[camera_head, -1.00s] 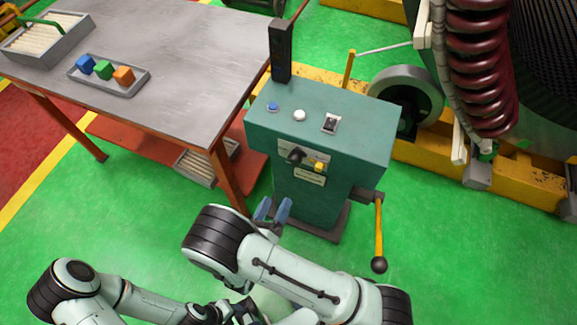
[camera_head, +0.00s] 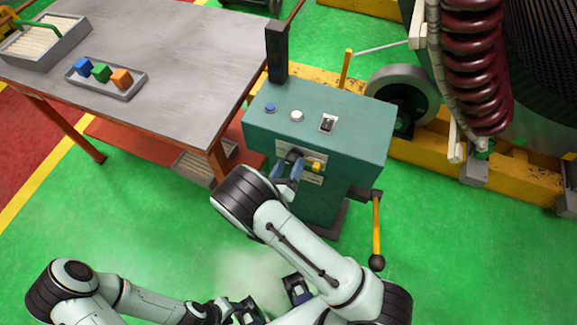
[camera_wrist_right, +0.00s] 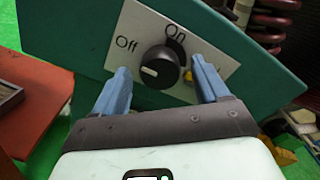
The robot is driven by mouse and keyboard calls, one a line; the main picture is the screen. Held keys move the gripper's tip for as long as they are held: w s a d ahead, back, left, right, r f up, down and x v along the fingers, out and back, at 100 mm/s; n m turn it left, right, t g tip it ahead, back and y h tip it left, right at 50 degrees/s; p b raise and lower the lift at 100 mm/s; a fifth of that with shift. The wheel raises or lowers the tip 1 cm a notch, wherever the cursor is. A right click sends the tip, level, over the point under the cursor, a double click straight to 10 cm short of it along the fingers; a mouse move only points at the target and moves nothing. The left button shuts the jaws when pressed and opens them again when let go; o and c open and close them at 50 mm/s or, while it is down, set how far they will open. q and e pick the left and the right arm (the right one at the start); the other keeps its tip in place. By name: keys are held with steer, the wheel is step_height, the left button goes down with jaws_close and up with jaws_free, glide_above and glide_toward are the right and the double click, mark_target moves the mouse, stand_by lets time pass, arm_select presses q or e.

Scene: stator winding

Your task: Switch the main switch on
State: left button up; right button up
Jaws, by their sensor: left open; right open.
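The main switch is a black rotary knob (camera_wrist_right: 162,69) on a white plate marked Off and On, on the front of a green control cabinet (camera_head: 345,140). Its white mark points left, on the Off side. In the head view the knob (camera_head: 294,155) is partly hidden by my right gripper (camera_head: 286,172). In the right wrist view the blue fingers of my right gripper (camera_wrist_right: 162,88) are open, one on each side of the knob; I cannot tell whether they touch it. My left gripper (camera_head: 270,301) is low at the bottom of the head view, open, away from the cabinet.
A yellow button (camera_head: 316,167) sits right of the knob. The cabinet top has a blue button (camera_head: 270,107), a white button (camera_head: 297,116) and a rocker switch (camera_head: 328,124). A yellow lever (camera_head: 376,230) hangs at its right side. A metal table (camera_head: 150,60) stands left.

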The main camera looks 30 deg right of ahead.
steer(key=c, duration=1.1)
steer(key=shift+o, duration=0.2)
arm_select(q)
steer(key=shift+f, duration=0.15)
arm_select(e)
steer(key=shift+m, duration=0.3)
steer(key=m+b, duration=0.1)
steer(key=m, duration=0.2)
steer(key=shift+f+m+b, duration=0.1)
steer(key=shift+m+b, duration=0.2)
steer(key=m+b, duration=0.2)
steer(key=m, duration=0.2)
steer(key=shift+m, duration=0.3)
steer(key=m+b, duration=0.2)
steer(key=m, duration=0.2)
steer(key=shift+m+b, duration=0.3)
arm_select(q)
step_height(320, 180, down, 8)
steer(key=b, duration=0.2)
steer(key=shift+w+r+t+b, duration=0.2)
steer(key=shift+w+t+b, duration=0.1)
steer(key=shift+w+b, duration=0.1)
arm_select(e)
steer(key=shift+m, duration=2.2)
